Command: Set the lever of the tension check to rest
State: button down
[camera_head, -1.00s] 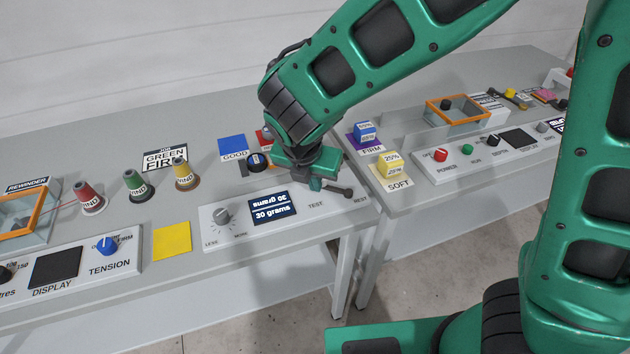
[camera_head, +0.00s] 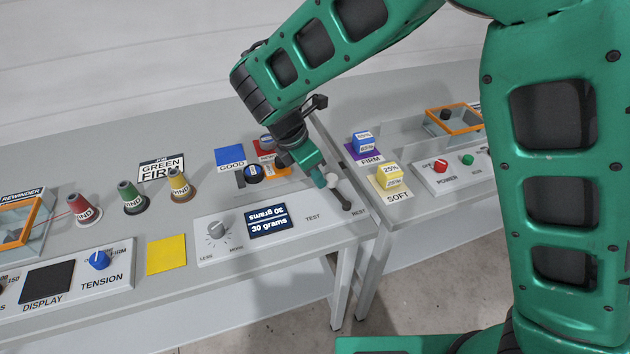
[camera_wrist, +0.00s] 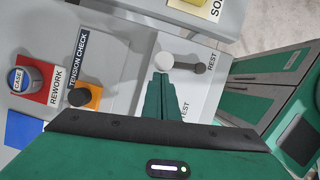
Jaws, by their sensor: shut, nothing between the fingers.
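The tension check panel (camera_head: 205,254) has a dial, a lit "30 grams" display (camera_head: 268,222) and the labels TEST (camera_head: 313,218) and REST (camera_head: 358,212). Its lever (camera_head: 341,196) has a pale round knob (camera_head: 332,181) and a dark stem whose far end lies near REST. The knob points toward the back of the table. My gripper (camera_head: 324,180) is shut and empty, with its tips right beside the knob on the TEST side. In the wrist view the tips (camera_wrist: 161,76) meet or almost meet the knob (camera_wrist: 166,62); I cannot tell if they touch.
Cones of thread stand at left. A second table at right holds the yellow SOFT cube (camera_head: 389,175) and the FIRM cube (camera_head: 363,141).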

jog(key=shift+w+d+m, duration=0.25)
jog(key=shift+w+m, duration=0.1)
jog(key=shift+m, duration=0.15)
jog(key=shift+w+d, duration=0.2)
jog(key=shift+w, duration=0.05)
jog(key=shift+w+d, duration=0.1)
jog(key=shift+d, duration=0.1)
jog(key=a, duration=0.1)
jog(key=s+a, duration=0.1)
jog(key=a, duration=0.2)
jog(key=shift+s+a+r, duration=0.2)
jog(key=shift+s+a, duration=0.1)
jog(key=shift+a, duration=0.05)
jog(key=v, duration=0.9)
jog(key=shift+w+r, duration=0.25)
